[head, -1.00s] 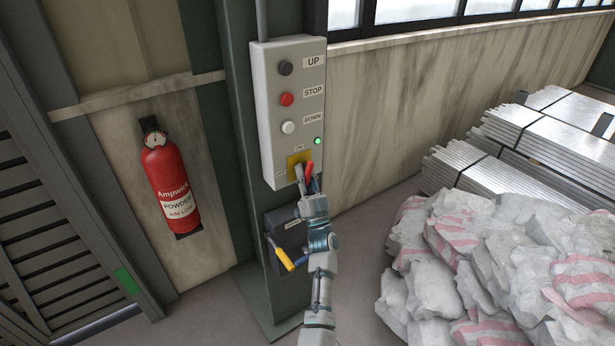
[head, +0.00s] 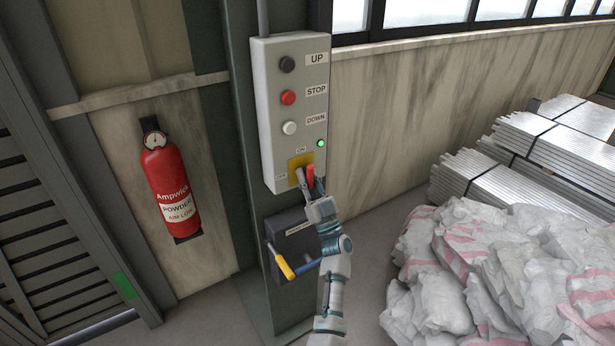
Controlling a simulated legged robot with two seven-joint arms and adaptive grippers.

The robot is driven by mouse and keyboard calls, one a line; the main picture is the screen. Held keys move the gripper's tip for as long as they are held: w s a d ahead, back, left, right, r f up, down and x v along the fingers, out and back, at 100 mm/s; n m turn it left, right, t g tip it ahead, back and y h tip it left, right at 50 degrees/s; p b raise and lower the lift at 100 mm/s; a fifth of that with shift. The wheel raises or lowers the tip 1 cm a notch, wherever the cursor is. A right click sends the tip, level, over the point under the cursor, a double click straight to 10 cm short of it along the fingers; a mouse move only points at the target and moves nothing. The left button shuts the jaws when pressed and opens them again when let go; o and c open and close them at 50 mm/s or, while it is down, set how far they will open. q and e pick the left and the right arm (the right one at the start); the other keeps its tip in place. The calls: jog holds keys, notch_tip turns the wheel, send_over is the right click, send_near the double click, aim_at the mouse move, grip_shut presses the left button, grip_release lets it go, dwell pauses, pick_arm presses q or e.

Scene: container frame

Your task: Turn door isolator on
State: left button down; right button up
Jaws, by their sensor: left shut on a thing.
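The door isolator is a red handle (head: 310,174) on a yellow plate (head: 299,161) at the bottom of a grey control box (head: 262,110) in the head view. An "ON" label (head: 300,149) sits above the plate. My left gripper (head: 309,180) is shut on the red handle, with a finger on either side. The fingers hide part of the handle and plate, so its exact angle is hard to tell. A small green light (head: 320,143) glows on the box. My right gripper is not in view.
Black, red and white buttons (head: 289,128) sit above the isolator. Below is a dark box (head: 291,228) with a yellow-ended lever (head: 283,265). A fire extinguisher (head: 171,190) hangs at left. White sacks (head: 430,300) and metal stacks (head: 540,140) lie at right.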

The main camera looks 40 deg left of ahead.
pick_arm(q)
jog(key=c, duration=1)
grip_release()
jog(key=shift+w+d+f, duration=0.1)
jog(key=shift+d+f, duration=0.05)
jog(key=shift+f, duration=0.1)
jog(key=shift+r, duration=0.15)
jog(key=shift+d, duration=0.1)
jog(key=v, duration=1.2)
